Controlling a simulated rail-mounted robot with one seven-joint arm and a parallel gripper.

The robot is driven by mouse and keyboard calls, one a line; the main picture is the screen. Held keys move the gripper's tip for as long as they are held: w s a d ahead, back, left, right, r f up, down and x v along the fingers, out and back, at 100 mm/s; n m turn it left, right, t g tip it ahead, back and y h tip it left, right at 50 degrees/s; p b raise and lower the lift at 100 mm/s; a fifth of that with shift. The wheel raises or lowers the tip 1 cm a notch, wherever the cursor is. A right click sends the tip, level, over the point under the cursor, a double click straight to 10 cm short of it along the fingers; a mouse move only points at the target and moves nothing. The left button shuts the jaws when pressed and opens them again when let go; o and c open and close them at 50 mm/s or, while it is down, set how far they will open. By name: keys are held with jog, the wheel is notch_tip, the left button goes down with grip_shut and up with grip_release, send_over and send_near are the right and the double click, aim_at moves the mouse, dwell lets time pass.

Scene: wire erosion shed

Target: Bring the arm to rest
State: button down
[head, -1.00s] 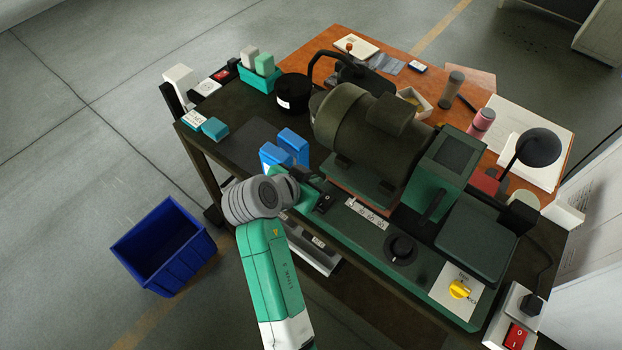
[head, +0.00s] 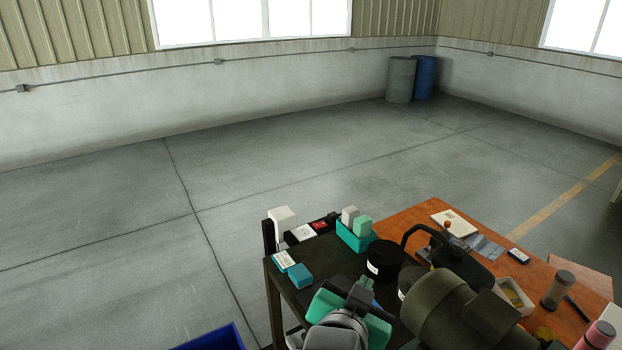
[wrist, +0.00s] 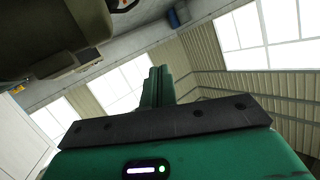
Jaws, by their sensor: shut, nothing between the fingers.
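My gripper (head: 365,284) shows at the bottom of the head view, in front of the left part of the dark bench. In the wrist view its green fingers (wrist: 158,86) are together, with nothing between them. Beyond the fingers, the wrist view shows the wall and windows. My grey wrist joint covers part of the bench at the bottom of the head view. Most of the arm is out of the picture.
A dark motor (head: 460,310) stands right of my gripper. A teal holder (head: 356,238), a black round tin (head: 384,260) and small boxes stand behind. A blue crate (head: 212,340) is cut off below. Open floor (head: 300,180) lies beyond; two drums (head: 401,79) stand far back.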

jog(key=s+a+r+n+t+y, duration=0.25)
jog(key=s+r, duration=0.25)
jog(key=r, duration=0.4)
jog(key=s+a+r+n+t+y, duration=0.1)
jog(key=s+a+r+n+t, duration=0.2)
jog(key=s+r, duration=0.4)
jog(key=s+a+r+n+t+y, duration=0.1)
jog(key=s+a+r+t+y, duration=0.25)
jog(key=r, duration=0.65)
notch_tip(320, 180, up, 14)
jog(key=s+t+p, duration=0.2)
jog(key=p, duration=1)
jog(key=shift+s+a+n+h, duration=0.2)
jog(key=shift+s+n+h, duration=0.1)
jog(key=shift+s+n, duration=0.15)
jog(key=shift+f, duration=0.15)
